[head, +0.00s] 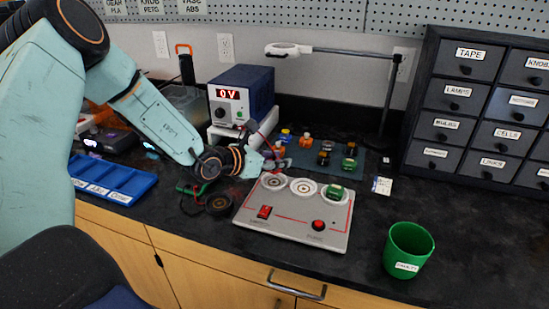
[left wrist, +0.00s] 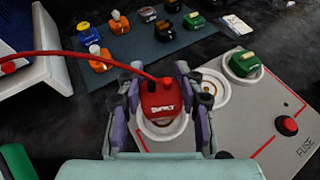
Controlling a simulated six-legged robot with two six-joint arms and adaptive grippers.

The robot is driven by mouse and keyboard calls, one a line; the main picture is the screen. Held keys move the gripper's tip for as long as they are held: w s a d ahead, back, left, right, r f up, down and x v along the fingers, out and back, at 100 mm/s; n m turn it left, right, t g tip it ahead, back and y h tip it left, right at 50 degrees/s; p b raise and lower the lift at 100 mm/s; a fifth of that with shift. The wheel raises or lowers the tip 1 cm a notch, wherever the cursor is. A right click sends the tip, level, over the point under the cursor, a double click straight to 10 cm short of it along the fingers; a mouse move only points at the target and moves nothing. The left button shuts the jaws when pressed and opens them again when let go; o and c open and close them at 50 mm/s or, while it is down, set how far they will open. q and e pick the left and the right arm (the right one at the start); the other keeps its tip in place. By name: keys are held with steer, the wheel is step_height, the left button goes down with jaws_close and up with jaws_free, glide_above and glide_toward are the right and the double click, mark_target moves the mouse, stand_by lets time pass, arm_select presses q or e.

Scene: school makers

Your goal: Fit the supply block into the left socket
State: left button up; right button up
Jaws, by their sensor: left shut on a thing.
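My left gripper (head: 262,166) is shut on the red supply block (left wrist: 162,100), which has a red lead running off to the left. In the left wrist view the block sits between the two fingers (left wrist: 160,105) and overlaps the left socket (left wrist: 168,133), hiding its far part. In the head view the left socket (head: 273,182) shows its ring, with the gripper just behind and left of it; the block looks held above the board (head: 290,225). The middle socket (head: 303,186) is empty. A green block (head: 334,191) sits in the right socket. My right gripper is not in view.
A dark mat (left wrist: 130,45) with several small blocks lies behind the board. A blue tray (head: 110,180) lies left, a green cup (head: 408,249) right. Drawers (head: 480,110) stand back right.

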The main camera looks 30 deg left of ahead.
mark_target(277, 181)
arm_select(q)
steer(key=shift+d+f+b, duration=0.2)
steer(key=shift+f+b, duration=0.5)
steer(key=shift+f, duration=0.35)
steer(key=shift+f+b, duration=0.3)
steer(key=shift+f, duration=0.05)
steer(key=shift+a+f, duration=0.25)
steer(key=shift+a, duration=0.05)
steer(key=shift+d+r, duration=0.15)
steer(key=shift+d, duration=0.05)
steer(key=shift+a, duration=0.15)
steer(key=shift+f+b, duration=0.6)
steer(key=shift+f, duration=0.05)
steer(key=o, duration=0.8)
steer(key=shift+o, duration=0.2)
